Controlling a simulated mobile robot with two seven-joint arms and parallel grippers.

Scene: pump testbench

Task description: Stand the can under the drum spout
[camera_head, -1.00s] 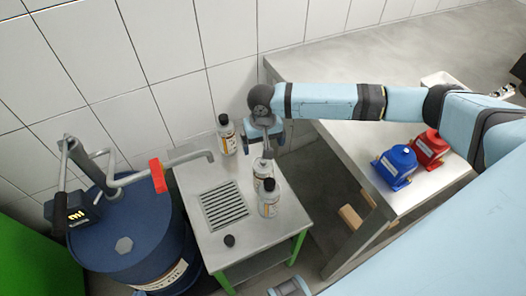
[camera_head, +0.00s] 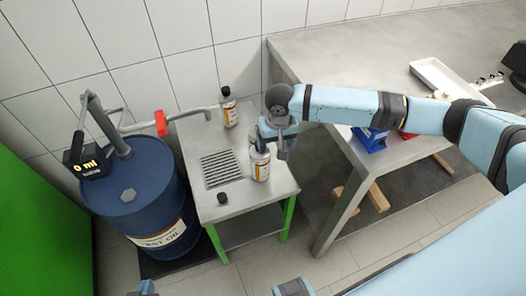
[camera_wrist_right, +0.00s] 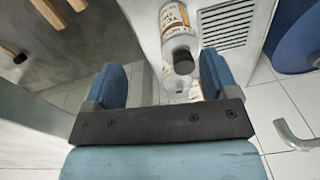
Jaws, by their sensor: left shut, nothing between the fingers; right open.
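White cans with orange labels stand upright on the small steel table (camera_head: 235,205). One can (camera_head: 230,107) with a black cap is at the back; another (camera_head: 260,165) is near the front right. My right gripper (camera_head: 268,138) is open just above and behind the front can, hiding part of this area. The drum spout (camera_head: 195,113) reaches over the table's back left. My left gripper (camera_head: 147,288) barely shows at the bottom edge, shut and empty.
A drain grate (camera_head: 221,169) and a loose black cap (camera_head: 222,199) are on the table. A larger bench (camera_head: 340,65) stands right.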

